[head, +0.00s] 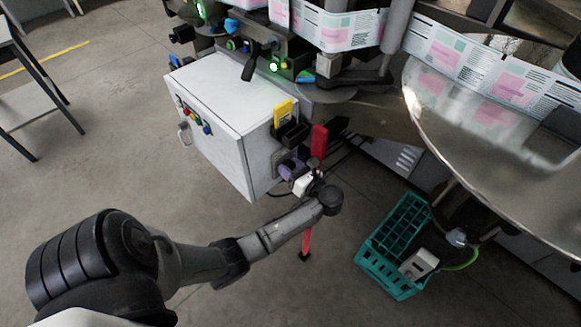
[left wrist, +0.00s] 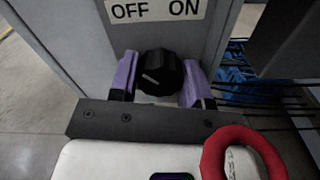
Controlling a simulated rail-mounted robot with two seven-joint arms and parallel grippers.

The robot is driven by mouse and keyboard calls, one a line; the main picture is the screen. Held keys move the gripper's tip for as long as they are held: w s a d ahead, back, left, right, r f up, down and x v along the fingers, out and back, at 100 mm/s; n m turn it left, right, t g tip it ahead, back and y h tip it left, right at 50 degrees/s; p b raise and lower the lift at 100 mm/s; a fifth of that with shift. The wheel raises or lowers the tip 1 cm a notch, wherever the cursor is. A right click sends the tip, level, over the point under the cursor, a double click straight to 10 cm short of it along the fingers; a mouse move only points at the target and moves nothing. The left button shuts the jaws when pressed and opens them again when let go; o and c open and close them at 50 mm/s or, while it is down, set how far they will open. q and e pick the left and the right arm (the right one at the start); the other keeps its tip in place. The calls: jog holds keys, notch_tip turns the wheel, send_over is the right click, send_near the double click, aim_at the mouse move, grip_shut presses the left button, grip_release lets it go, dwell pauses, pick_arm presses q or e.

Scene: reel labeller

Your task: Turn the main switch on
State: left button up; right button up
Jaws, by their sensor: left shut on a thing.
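The main switch is a black ribbed knob (left wrist: 160,74) on the side of a grey cabinet, below a white label (left wrist: 155,10) reading OFF and ON. A pale mark on the knob slants toward the upper left, on the OFF side. My left gripper (left wrist: 160,88) is shut on the knob, one purple finger on each side. In the head view my left gripper (head: 291,170) reaches the right side of the white cabinet (head: 215,95); the knob is hidden there behind the fingers. My right gripper is not in view.
A yellow item (head: 283,112) sits in a black holder on the cabinet side, near a red piece (head: 319,139). A teal crate (head: 385,262) stands on the floor at right, below a large metal disc (head: 480,130). A red ring (left wrist: 245,155) shows close to the wrist camera.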

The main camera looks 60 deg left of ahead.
pick_arm(q)
jog(key=m+p, duration=0.2)
jog(key=m, duration=0.1)
jog(key=shift+r+m, duration=0.1)
jog(key=shift+m, duration=0.3)
jog(key=m+p, duration=0.2)
jog(key=m, duration=0.2)
jog(key=shift+m+p, duration=0.3)
jog(key=shift+p, duration=0.05)
jog(key=m+p, duration=0.1)
jog(key=m, duration=0.1)
jog(key=shift+m+p, duration=0.3)
jog(key=m+p, duration=0.2)
jog(key=m, duration=0.2)
jog(key=shift+m+p, duration=0.65)
jog(key=shift+m, duration=0.45)
jog(key=shift+f, duration=0.25)
jog(key=o, duration=0.9)
jog(key=shift+w, duration=0.1)
jog(key=shift+v, duration=3.75)
